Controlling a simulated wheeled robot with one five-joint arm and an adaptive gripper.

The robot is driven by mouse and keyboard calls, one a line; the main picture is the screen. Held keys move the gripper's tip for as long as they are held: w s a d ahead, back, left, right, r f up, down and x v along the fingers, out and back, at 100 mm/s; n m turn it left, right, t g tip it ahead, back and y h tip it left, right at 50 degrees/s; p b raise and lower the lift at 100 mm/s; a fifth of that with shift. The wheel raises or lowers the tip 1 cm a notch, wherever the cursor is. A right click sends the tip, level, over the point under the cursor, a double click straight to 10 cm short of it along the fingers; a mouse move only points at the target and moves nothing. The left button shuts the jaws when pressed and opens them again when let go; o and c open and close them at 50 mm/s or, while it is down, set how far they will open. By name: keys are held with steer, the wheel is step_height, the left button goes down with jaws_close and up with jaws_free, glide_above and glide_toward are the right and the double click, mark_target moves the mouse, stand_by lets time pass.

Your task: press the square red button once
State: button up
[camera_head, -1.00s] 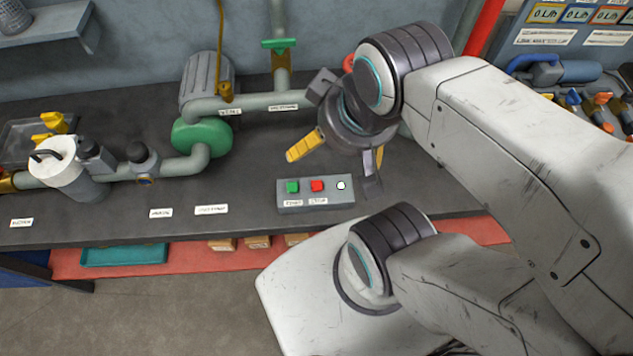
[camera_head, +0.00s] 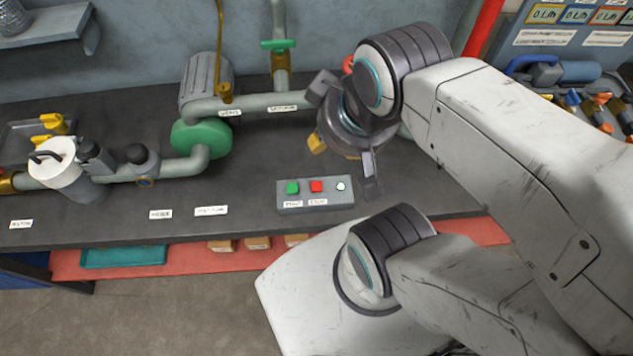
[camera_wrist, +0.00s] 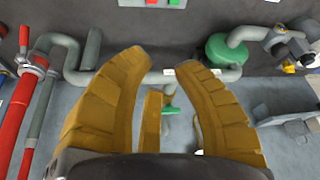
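A grey control box (camera_head: 315,206) sits on the dark bench in the head view. It carries a square green button (camera_head: 292,188), a square red button (camera_head: 316,186) in the middle and a small white round one (camera_head: 341,186). In the wrist view, my gripper's yellow fingers (camera_wrist: 165,62) are partly drawn in, with a gap between the tips and nothing held.
A grey pipe (camera_head: 255,103) with a green flange (camera_head: 201,139) and pump runs behind the box. A white canister (camera_head: 62,165) stands at the left. A red pipe (camera_head: 487,30) rises at the back right. The bench left of the box is mostly clear.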

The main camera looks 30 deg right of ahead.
jaws_close()
steer(key=shift+c, duration=1.8)
jaws_free()
